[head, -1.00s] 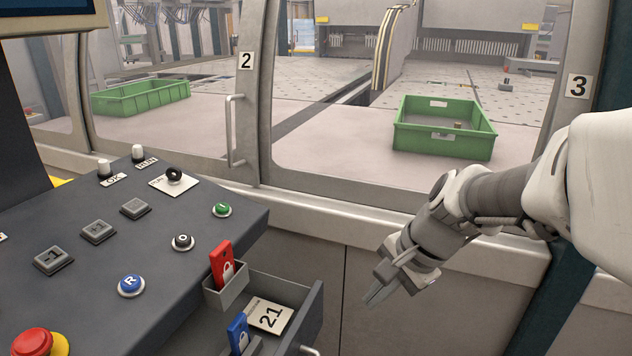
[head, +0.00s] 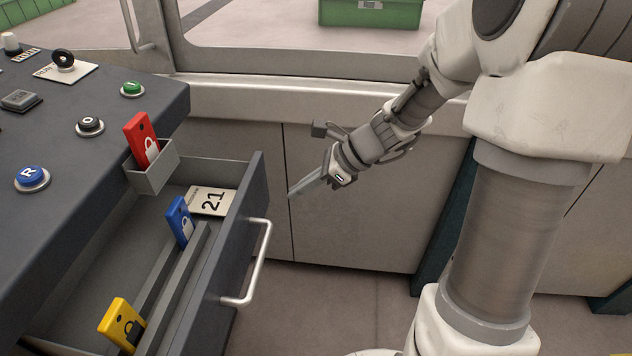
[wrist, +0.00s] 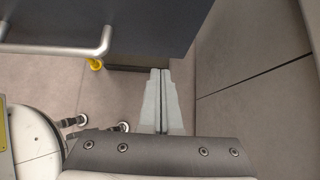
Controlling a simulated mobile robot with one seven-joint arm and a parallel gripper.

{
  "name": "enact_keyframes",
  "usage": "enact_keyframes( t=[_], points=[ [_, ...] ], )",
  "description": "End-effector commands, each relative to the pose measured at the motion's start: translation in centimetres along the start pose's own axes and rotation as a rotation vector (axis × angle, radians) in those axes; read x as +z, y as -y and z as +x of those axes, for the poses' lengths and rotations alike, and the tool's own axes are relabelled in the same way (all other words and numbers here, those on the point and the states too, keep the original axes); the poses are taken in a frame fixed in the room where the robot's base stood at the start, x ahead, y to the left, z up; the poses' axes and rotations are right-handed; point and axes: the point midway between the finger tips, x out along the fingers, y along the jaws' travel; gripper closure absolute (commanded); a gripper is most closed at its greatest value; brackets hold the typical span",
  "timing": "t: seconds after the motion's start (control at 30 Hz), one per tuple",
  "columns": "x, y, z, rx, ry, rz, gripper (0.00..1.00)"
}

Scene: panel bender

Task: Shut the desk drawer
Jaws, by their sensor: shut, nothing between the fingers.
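The desk drawer (head: 236,231) is pulled out from under the dark control desk (head: 70,165) in the head view. Its front carries a light metal bar handle (head: 258,262). The drawer front (wrist: 165,20) and its handle (wrist: 105,40) also show in the wrist view. My gripper (head: 292,194) is shut and empty, to the right of the drawer front near its far end. In the wrist view its fingers (wrist: 161,75) lie together, pointing towards the drawer front. They look apart from it.
The drawer holds a blue lock tag (head: 180,221), a yellow lock tag (head: 122,322) and a card marked 21 (head: 211,201). A red lock tag (head: 142,138) stands in a small holder (head: 153,170) at the desk edge. Machine panels (head: 370,225) stand behind; floor (head: 320,310) lies clear before the drawer.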

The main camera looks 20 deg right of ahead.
Motion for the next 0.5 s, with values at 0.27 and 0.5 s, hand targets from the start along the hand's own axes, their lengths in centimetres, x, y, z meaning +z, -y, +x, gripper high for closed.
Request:
enact_keyframes(
  t=[0.27,0.5],
  points=[
    [1.9,0.0,3.8,0.0,-0.001,-0.004,1.0],
    [2.8,0.0,4.5,0.0,-0.001,-0.002,1.0]
  ],
)
